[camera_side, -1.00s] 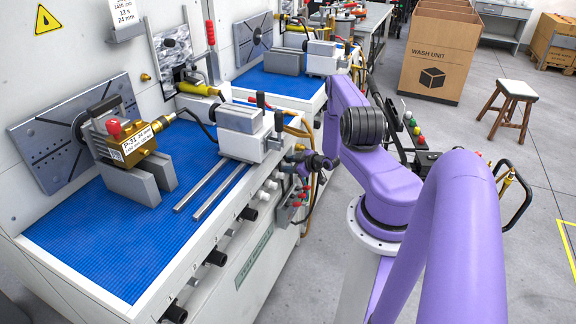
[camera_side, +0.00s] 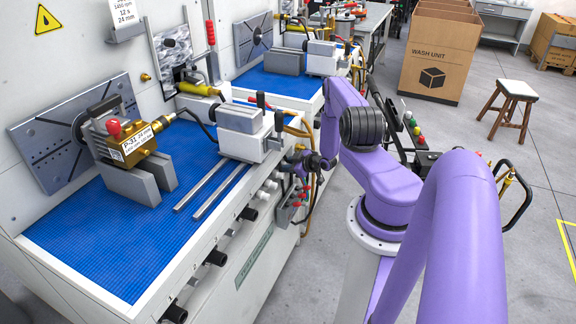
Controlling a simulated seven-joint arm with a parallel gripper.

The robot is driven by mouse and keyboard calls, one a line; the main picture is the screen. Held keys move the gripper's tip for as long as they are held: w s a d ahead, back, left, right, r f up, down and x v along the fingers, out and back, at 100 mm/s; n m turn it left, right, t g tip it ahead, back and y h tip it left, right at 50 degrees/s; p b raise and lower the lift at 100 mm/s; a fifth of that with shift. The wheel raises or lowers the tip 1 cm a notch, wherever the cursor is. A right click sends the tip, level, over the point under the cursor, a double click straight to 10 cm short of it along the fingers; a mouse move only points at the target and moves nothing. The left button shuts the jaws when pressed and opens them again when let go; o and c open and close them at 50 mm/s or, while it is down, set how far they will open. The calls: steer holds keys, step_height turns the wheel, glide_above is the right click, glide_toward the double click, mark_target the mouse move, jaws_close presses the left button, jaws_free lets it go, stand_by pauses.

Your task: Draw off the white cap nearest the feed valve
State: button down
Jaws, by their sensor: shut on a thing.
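My gripper (camera_side: 297,166) is at the right end of the near bench's front, beside the row of fittings. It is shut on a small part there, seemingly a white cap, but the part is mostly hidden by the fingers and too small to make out. Other pale caps (camera_side: 271,186) sit along the bench front, several with black knobs. A cluster of red and grey valve fittings (camera_side: 292,207) is just below my gripper. I cannot tell which of these is the feed valve.
The near bench has a blue mat (camera_side: 75,240), a brass pump (camera_side: 136,148) on grey blocks, and a grey tailstock (camera_side: 243,130) on two rails. Yellow hoses and a dark cable hang near my gripper. A stool (camera_side: 509,100) and a carton (camera_side: 437,55) stand on open floor to the right.

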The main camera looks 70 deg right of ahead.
steer(key=shift+s+f, duration=0.1)
steer(key=shift+s, duration=1.5)
steer(key=shift+s+f, duration=0.15)
steer(key=shift+s, duration=2)
